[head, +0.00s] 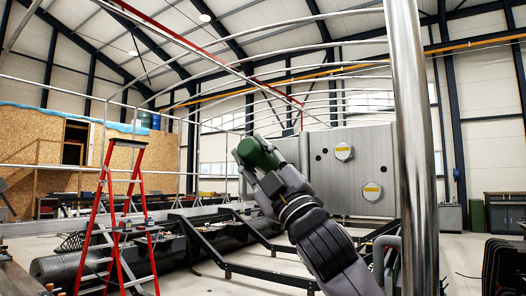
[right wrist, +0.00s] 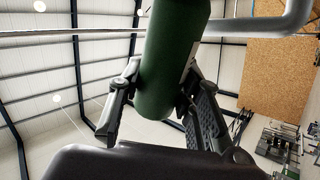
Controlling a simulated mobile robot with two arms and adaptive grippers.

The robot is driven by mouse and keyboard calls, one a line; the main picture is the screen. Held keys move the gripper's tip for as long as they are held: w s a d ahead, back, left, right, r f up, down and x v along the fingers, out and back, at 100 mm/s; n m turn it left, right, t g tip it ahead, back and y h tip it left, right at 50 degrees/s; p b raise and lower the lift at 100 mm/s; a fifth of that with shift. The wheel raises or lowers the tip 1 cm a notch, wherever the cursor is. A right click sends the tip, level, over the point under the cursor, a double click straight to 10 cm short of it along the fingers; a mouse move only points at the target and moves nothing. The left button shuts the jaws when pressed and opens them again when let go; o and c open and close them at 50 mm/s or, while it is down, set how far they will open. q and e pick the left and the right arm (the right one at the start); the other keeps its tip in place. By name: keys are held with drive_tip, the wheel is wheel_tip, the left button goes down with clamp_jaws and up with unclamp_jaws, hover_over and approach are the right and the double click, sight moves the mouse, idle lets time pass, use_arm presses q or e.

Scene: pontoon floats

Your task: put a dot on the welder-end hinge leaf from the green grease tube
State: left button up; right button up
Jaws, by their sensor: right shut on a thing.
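The green grease tube (head: 257,153) is a dark green cylinder near the middle of the head view. My right gripper (head: 262,168) is shut on it and holds it up in the air at the end of my raised arm. In the right wrist view the tube (right wrist: 168,65) stands between the two black fingers, with one finger on each side; its upper end runs out of the picture. I cannot pick out the welder-end hinge leaf in either view. My left gripper is not in view.
A thick shiny metal post (head: 412,130) rises at the right of the head view. A large grey panel (head: 345,175) with yellow-labelled discs stands behind my arm. A red stepladder (head: 118,215) stands at the left, near dark floats (head: 100,262). A curved grey pipe (right wrist: 265,27) passes near the tube's top.

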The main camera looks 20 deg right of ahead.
drive_tip(key=shift+s, duration=0.1)
drive_tip(key=shift+s+a, duration=0.15)
drive_tip(key=shift+a, duration=0.05)
drive_tip(key=shift+s+a+b, duration=0.25)
drive_tip(key=shift+s+a, duration=0.6)
drive_tip(key=shift+a, duration=0.25)
drive_tip(key=shift+s+a+b, duration=0.2)
drive_tip(key=shift+s+a, duration=0.6)
drive_tip(key=shift+a, duration=0.25)
drive_tip(key=shift+s+a+r, duration=0.1)
drive_tip(key=shift+s+a, duration=0.85)
drive_tip(key=shift+a, duration=0.3)
drive_tip(key=shift+w+d, duration=0.1)
drive_tip(key=shift+d, duration=0.1)
drive_tip(key=shift+w+d+p, duration=0.25)
drive_tip(key=shift+w+d, duration=0.85)
drive_tip(key=shift+d, duration=0.3)
drive_tip(key=shift+w+d+p, duration=0.25)
drive_tip(key=shift+w+d, duration=0.8)
drive_tip(key=shift+d, duration=0.3)
drive_tip(key=shift+w+d, duration=0.55)
drive_tip(key=shift+d, duration=0.15)
